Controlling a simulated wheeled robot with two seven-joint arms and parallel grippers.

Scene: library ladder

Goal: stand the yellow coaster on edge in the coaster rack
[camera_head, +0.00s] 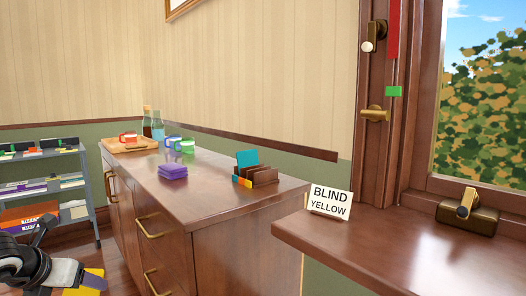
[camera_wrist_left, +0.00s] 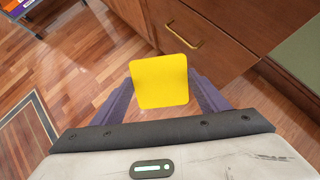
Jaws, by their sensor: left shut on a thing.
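The yellow coaster (camera_wrist_left: 160,82) is a flat square with rounded corners. My left gripper (camera_wrist_left: 162,92) is shut on it, with one finger at each side, and holds it above the wooden floor in front of the cabinet. In the head view my left arm is at the lower left, with a bit of yellow (camera_head: 97,272) at its end, below the counter top. The brown coaster rack (camera_head: 265,177) stands on the counter near its right end. A teal coaster (camera_head: 247,157) stands upright in it, and a small yellow-orange patch shows at its left. My right gripper is not in view.
A purple stack (camera_head: 173,172) lies on the counter left of the rack. Mugs (camera_head: 184,146), bottles and a wooden board (camera_head: 137,146) are farther back. The cabinet front has brass handles (camera_head: 150,230). A sign reading "BLIND YELLOW" (camera_head: 331,201) stands on the window sill.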

